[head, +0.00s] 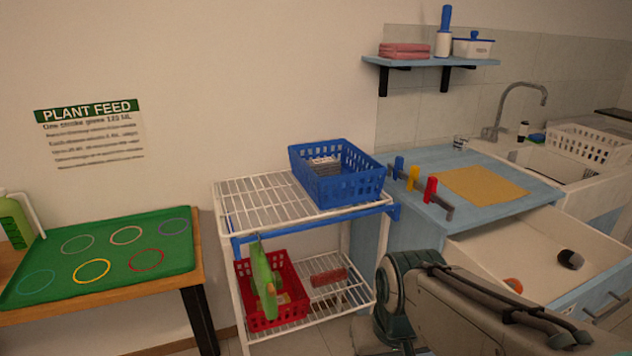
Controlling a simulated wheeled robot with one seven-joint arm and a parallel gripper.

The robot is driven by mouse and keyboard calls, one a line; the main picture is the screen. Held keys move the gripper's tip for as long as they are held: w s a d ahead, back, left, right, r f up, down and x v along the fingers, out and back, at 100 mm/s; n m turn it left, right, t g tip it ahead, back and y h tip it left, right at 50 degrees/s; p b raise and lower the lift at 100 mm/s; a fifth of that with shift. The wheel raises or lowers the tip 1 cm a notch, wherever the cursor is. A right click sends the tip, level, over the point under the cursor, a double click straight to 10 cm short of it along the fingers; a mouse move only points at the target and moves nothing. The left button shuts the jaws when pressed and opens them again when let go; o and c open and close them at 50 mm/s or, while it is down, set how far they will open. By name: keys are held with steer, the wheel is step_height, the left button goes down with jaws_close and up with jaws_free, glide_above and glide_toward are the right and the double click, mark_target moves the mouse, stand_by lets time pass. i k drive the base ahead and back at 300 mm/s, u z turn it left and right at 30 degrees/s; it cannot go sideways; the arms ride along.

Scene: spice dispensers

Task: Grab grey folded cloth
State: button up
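A light grey folded stack that looks like the grey folded cloth (325,163) lies inside the blue basket (338,192). The basket's walls hide its lower part. The blue basket stands on the top shelf of the white wire rack (250,208), at its right end. My arm comes in from the lower right, in front of the blue counter and right of the rack. My gripper is outside the picture, so its opening and anything in it are not seen.
A red basket (265,322) with a green item and a red folded cloth (328,276) are on the lower shelf. Pink cloths (404,48) lie on the wall shelf. An open drawer (530,245) juts out at right. The rack's upper left is clear.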

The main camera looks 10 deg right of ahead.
mark_target(323, 167)
steer(key=u, duration=0.1)
steer(key=k, duration=0.35)
steer(key=z, duration=0.95)
steer(key=i, duration=1.35)
steer(key=u, duration=0.4)
